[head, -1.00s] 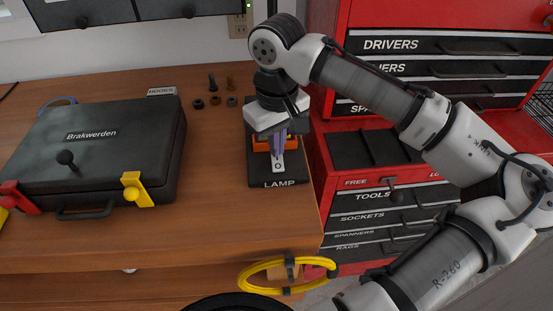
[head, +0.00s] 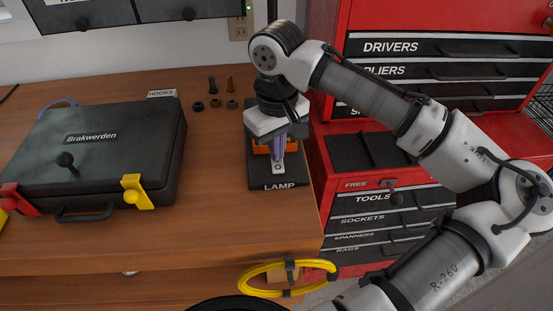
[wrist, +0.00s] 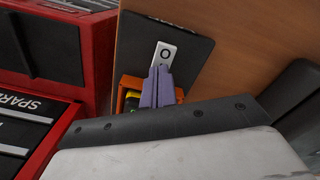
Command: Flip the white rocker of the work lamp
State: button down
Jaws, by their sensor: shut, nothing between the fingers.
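The lamp's black base plate (head: 262,178), labelled LAMP, lies near the right edge of the wooden workbench. Its white rocker (head: 278,168), marked O, is partly covered by my fingers; it also shows in the wrist view (wrist: 163,54). My gripper (head: 277,156) points down over the plate, its purple fingers shut and empty. In the wrist view the fingertips (wrist: 160,69) are at the rocker's end opposite the O mark. I cannot tell whether they touch it. An orange part (wrist: 130,84) is beside the fingers.
A black case (head: 100,150) with yellow and red latches lies on the left of the workbench (head: 220,220). Several bolts and nuts (head: 213,102) lie behind. A red tool cabinet (head: 335,185) stands right of the bench. A yellow cable coil (head: 262,290) hangs at the front.

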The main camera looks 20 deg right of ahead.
jog(key=shift+r+p, duration=2.85)
jog(key=shift+r, duration=0.45)
jog(key=shift+s+f, duration=0.1)
